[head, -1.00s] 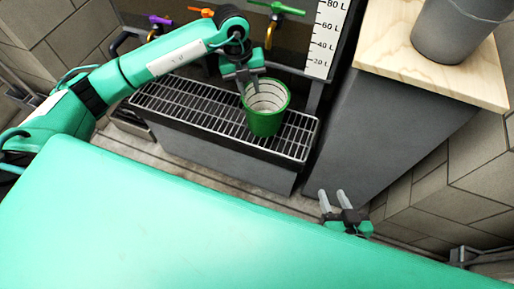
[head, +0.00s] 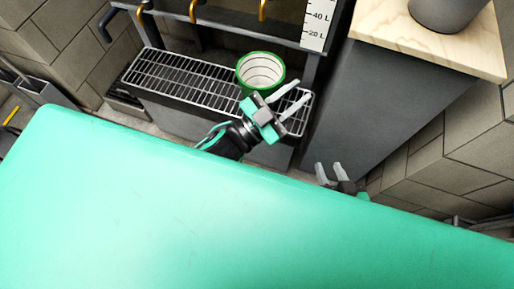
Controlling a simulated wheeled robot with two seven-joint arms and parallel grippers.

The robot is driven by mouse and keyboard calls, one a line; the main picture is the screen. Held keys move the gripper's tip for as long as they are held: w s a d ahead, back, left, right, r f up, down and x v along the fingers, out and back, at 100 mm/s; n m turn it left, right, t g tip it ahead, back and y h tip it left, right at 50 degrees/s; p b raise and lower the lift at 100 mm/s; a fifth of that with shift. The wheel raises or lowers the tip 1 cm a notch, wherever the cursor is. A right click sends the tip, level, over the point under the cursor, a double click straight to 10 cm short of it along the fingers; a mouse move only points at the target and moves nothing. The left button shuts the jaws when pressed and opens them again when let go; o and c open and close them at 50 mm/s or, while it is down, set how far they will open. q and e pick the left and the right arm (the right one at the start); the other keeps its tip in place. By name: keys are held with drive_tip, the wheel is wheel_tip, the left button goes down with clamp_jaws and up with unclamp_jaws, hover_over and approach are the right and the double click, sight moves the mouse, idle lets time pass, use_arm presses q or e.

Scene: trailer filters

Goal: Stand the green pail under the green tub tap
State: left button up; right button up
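The green pail (head: 246,75) stands upright on the metal grating, with its white, ringed inside showing; its lower front is partly hidden by my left gripper. A yellow tap spout (head: 263,10) hangs above the pail in the picture, at the top edge. The tap handles and the tub top are out of view, and I cannot tell whether pail and spout line up in depth. My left gripper (head: 303,90) is open and empty, in front and to the right of the pail. My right gripper (head: 329,165) is open and empty, lower right, away from the pail.
The grating (head: 165,75) is bare left of the pail. Other spouts (head: 193,10) hang to the left. A litre scale (head: 317,25) is at upper right. A grey cabinet with a wooden top (head: 385,30) and a grey bucket (head: 448,8) stands at right.

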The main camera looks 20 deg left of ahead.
use_arm(q)
drive_tip(key=s+a+f+n+g+y, duration=0.2)
drive_tip(key=s+f+n+y, duration=0.2)
drive_tip(key=f, duration=0.3)
drive_tip(key=s+a+f+n+g+y, duration=0.2)
drive_tip(key=s+a+f+n+y, duration=0.1)
drive_tip(key=f, duration=0.4)
drive_tip(key=shift+s+a+n+g+y, duration=0.2)
drive_tip(key=shift+s+n+g+y, duration=0.2)
drive_tip(key=shift+s+n, duration=0.4)
drive_tip(key=shift+s, duration=0.1)
